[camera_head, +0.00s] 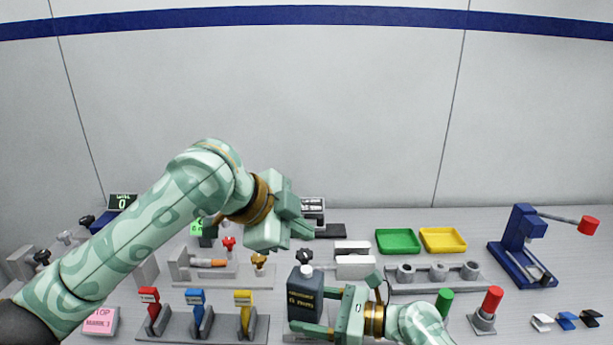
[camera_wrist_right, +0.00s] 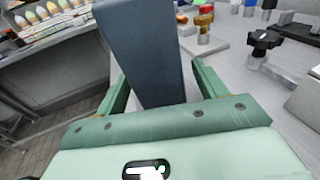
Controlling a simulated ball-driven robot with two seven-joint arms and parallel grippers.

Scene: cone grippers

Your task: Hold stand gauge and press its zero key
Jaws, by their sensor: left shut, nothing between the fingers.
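My left gripper (camera_head: 304,230) is shut and empty, raised above the middle of the bench. My right gripper (camera_head: 330,311) is low at the front, its fingers around a dark labelled bottle-shaped body (camera_head: 305,296) with a pale cap. In the right wrist view, this dark body (camera_wrist_right: 145,50) stands between the fingers of the right gripper (camera_wrist_right: 160,80); I cannot tell whether both touch it. A small unit with a green display (camera_head: 196,228) is partly hidden by my left arm. I cannot tell which is the stand gauge; no zero key is legible.
Red, blue and yellow clips stand in a grey rack (camera_head: 260,330) at front left. Green (camera_head: 398,241) and yellow (camera_head: 443,240) trays lie behind a grey holder (camera_head: 425,286). A blue press (camera_head: 522,245) stands right.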

